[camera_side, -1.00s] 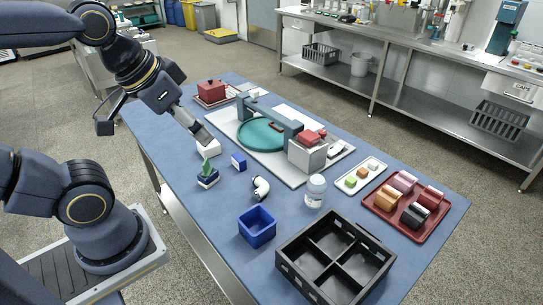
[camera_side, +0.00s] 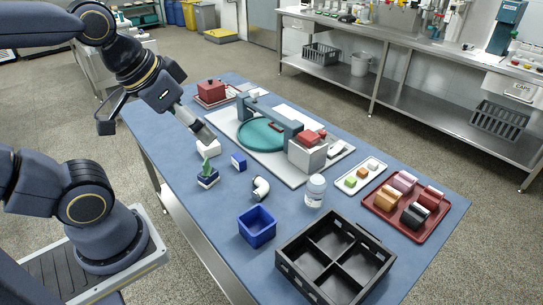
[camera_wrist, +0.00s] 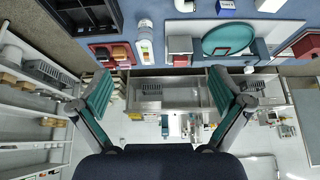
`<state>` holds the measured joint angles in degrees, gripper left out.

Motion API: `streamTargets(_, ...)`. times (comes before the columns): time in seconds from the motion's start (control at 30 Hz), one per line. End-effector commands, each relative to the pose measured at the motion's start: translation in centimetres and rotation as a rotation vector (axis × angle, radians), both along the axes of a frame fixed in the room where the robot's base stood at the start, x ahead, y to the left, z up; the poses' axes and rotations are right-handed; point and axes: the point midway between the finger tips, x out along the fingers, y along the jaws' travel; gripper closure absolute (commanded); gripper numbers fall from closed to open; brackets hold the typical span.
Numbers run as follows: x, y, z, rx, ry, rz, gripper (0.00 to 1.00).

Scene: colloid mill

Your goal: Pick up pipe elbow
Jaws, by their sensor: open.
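The white pipe elbow (camera_side: 260,188) lies on the blue table in the side view, between a small blue block and a white bottle, with a dark opening at its lower end. In the wrist view a white piece at the top edge (camera_wrist: 185,5) appears to be the elbow, partly cut off. My gripper (camera_side: 206,136) is above the table, up and left of the elbow and well apart from it. In the wrist view my gripper (camera_wrist: 161,92) has its two fingers spread wide with nothing between them.
A blue open box (camera_side: 257,228), a white bottle (camera_side: 315,191), a blue block (camera_side: 239,161) and a small plant (camera_side: 207,174) stand around the elbow. A black divided crate (camera_side: 335,260) is at the front. The mill with a teal disc (camera_side: 258,136) stands behind.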

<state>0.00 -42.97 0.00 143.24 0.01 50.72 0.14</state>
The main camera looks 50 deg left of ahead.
Motion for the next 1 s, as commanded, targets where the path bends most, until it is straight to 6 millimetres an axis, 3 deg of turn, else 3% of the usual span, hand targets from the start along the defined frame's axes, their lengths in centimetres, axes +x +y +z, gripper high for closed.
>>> streamTargets(0.17,3.6,-0.1,1.6,0.041,-0.144,-0.029,0.00)
streamTargets(0.27,7.2,0.4,0.8,0.088,-0.180,-0.035,0.00)
streamTargets(0.37,10.4,1.3,-1.3,0.121,-0.176,-0.034,0.00)
streamTargets(0.53,14.4,3.6,-7.5,0.119,-0.109,-0.015,0.00)
streamTargets(0.7,14.9,5.8,-14.4,0.052,0.008,0.031,0.00)
streamTargets(0.8,14.0,6.5,-17.0,0.014,0.077,0.062,0.00)
streamTargets(1.0,13.6,7.5,-19.3,-0.012,0.116,0.100,0.00)
